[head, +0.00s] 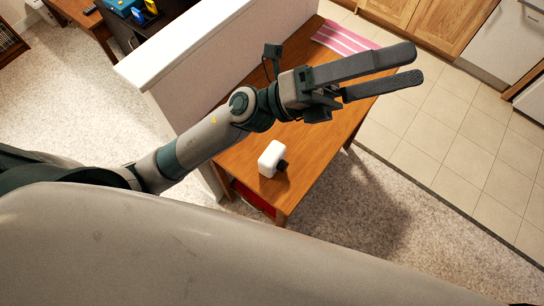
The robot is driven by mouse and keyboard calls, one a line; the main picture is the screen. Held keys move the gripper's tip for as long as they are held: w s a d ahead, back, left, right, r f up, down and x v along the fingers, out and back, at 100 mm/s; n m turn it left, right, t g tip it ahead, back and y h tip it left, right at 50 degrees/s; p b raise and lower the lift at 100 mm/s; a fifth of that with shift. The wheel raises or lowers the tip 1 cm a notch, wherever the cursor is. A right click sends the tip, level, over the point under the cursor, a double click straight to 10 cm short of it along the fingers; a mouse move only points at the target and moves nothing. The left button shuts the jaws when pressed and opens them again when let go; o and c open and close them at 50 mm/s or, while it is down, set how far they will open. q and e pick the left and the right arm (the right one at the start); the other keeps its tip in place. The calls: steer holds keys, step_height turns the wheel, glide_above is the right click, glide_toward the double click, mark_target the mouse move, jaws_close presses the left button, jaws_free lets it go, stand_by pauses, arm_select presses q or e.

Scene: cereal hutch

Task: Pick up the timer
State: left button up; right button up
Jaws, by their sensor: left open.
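A small white rounded object (271,157) with a dark part on its right side lies on the near end of the wooden table (235,157). It may be the timer, but I cannot tell for certain. My left gripper (418,66) is open and empty, up and to the right of the white object in the head view. Its fingers point right, and its arm passes in front of the table's middle. My right gripper is not in view.
A pink striped cloth (345,38) lies at the table's far end. A white-topped half wall (185,40) runs along the table's left side. Something red (253,197) shows below the near tabletop. Cabinets (425,25) stand at the upper right; tiled floor on the right is clear.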

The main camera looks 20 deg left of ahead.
arm_select(q)
steer(key=s+d+f+m+g+y, duration=0.4)
steer(key=s+f+m+g, duration=0.15)
steer(key=m+g, duration=0.4)
steer(key=s+a+f+m+y, duration=0.25)
steer(key=f+m+y, duration=0.45)
steer(key=f, duration=0.5)
steer(key=w+a+f+t+y, duration=0.1)
steer(key=w+a+f+y, duration=0.2)
steer(key=a, duration=0.3)
steer(key=w+a+f+m+t+y, duration=0.1)
steer(key=w+a+f+t+y, duration=0.1)
steer(key=w+a+f+y, duration=0.2)
steer(key=w+a+f+t+y, duration=0.2)
steer(key=a+y, duration=0.4)
steer(key=a, duration=0.4)
steer(key=w+f, duration=0.1)
steer(key=w, duration=0.1)
steer(key=shift+w+f+m, duration=0.15)
steer(key=shift+w+m, duration=0.2)
steer(key=shift+w, duration=0.05)
steer(key=shift+f, duration=0.1)
